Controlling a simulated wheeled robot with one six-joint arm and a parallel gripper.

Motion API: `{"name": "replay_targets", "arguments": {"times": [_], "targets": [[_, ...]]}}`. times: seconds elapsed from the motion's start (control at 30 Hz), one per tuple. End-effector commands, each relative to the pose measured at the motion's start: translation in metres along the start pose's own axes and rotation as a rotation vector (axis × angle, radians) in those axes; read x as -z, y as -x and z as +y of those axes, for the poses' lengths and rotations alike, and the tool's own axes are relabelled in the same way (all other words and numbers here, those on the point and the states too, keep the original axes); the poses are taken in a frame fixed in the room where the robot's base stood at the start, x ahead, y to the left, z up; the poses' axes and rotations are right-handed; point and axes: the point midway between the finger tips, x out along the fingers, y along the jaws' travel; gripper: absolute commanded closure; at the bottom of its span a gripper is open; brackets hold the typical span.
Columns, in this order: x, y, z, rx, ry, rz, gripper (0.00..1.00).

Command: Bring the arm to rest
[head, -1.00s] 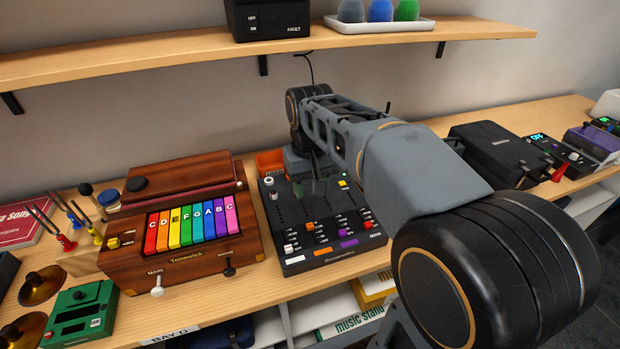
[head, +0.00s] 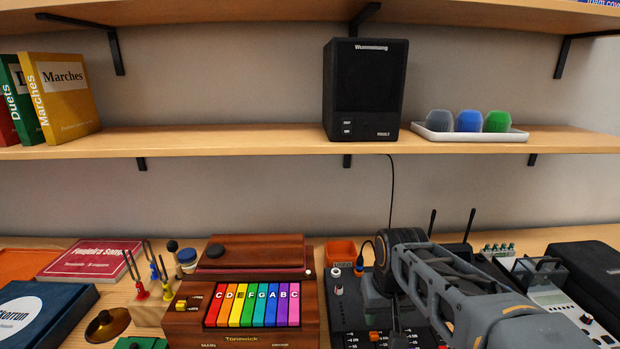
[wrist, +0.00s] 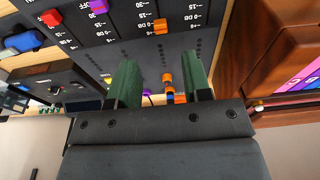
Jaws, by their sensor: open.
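My gripper shows in the wrist view (wrist: 161,72) with its two green fingers apart and nothing between them. It is over the black mixer panel, which shows in the wrist view (wrist: 145,58) with coloured slider caps and white markings. In the head view my grey arm reaches in from the lower right over the mixer (head: 345,312). The arm hides much of the mixer there, and the fingers are hard to make out. I cannot tell how far the fingertips are from the panel.
A wooden toy keyboard (head: 224,330) with rainbow keys stands left of the mixer. An orange bin (head: 341,252) and a black box with two antennas are close behind the arm. A shelf (head: 230,140) above holds a black speaker (head: 365,90) and a white tray (head: 470,136).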

Motion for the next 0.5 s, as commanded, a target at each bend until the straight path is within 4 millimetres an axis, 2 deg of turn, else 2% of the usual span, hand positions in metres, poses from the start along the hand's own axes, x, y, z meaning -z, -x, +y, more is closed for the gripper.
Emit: {"name": "replay_targets", "arguments": {"times": [0.03, 0.1, 0.23, 0.33, 0.5], "targets": [[-0.016, -0.007, 0.001, 0.000, 0.001, 0.033, 0.55], [-0.035, -0.016, 0.001, 0.001, 0.001, 0.075, 0.55], [-0.065, -0.028, 0.002, 0.000, 0.000, 0.129, 0.55], [-0.077, -0.029, 0.003, 0.000, -0.002, 0.145, 0.55], [-0.079, -0.022, 0.003, 0.000, -0.004, 0.174, 0.55]]}}
